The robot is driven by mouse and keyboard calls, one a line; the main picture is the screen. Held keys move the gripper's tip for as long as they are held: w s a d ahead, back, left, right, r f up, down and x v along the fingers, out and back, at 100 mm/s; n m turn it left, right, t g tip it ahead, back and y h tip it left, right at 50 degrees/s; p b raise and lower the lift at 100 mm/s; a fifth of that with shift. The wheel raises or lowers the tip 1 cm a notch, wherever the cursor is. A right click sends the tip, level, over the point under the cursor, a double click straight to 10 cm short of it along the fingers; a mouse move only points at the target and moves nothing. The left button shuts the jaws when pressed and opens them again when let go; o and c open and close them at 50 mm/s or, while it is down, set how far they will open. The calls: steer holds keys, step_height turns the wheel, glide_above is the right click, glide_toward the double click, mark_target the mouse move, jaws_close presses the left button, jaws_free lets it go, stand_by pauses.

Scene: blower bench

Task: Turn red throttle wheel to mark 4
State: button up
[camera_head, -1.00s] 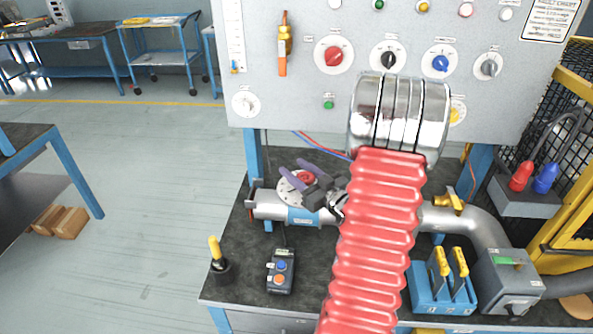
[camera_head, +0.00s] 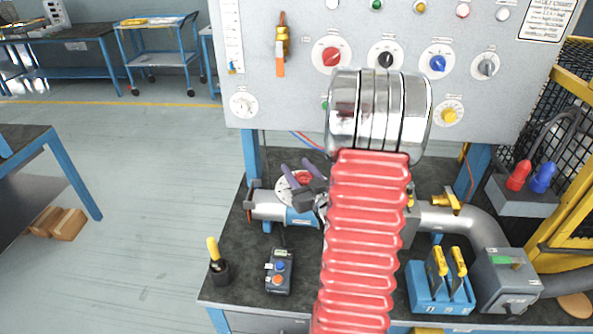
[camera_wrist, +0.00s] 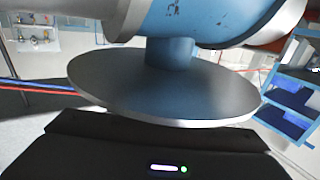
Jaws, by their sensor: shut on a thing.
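The red throttle wheel (camera_head: 303,178) sits on a pale round dial plate (camera_head: 282,190) above the horizontal pipe on the bench. My gripper (camera_head: 297,169) is at the wheel, its two purple-grey fingers shut on it from the two sides. The fingers and the red ribbed arm sleeve hide part of wheel and dial. The dial's marks are too small to read. In the wrist view, a blue-grey disc (camera_wrist: 165,88), which looks like the dial plate from below, stands in front of my gripper body, joined to a blue pipe section (camera_wrist: 200,15). The wheel does not show there.
A grey panel (camera_head: 285,105) with several knobs rises behind. On the bench are a black-and-blue button box (camera_head: 280,272), a yellow-handled tool in a cup (camera_head: 217,268), a blue holder (camera_head: 440,295) and a grey switch box (camera_head: 505,280). Yellow caging stands at right.

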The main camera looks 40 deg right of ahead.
stand_by(0.3)
steer(key=o, duration=1)
steer(key=shift+o, duration=0.2)
steer(key=shift+s, duration=0.1)
